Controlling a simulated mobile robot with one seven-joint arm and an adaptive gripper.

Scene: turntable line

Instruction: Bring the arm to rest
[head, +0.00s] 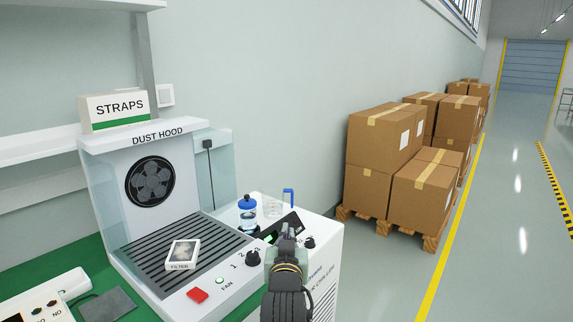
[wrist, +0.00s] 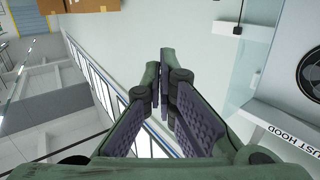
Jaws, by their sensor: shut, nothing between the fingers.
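My gripper (head: 287,235) shows in the head view in front of the white bench unit, at the lower middle, with my arm coming up from the bottom edge. It hides part of the unit's front and the dark panel behind it. In the wrist view my gripper (wrist: 161,75) has its two fingers together at the tips, with nothing between them. The wall and windows show beyond the fingers, so they point away from the bench top.
A dust hood (head: 150,142) stands at the left, with a STRAPS box (head: 115,110) on top and a filter (head: 182,255) on its grille. A blue-capped jar (head: 248,215) and a clear jug (head: 273,206) stand behind my gripper. Stacked cartons (head: 385,150) are at the right; the aisle is clear.

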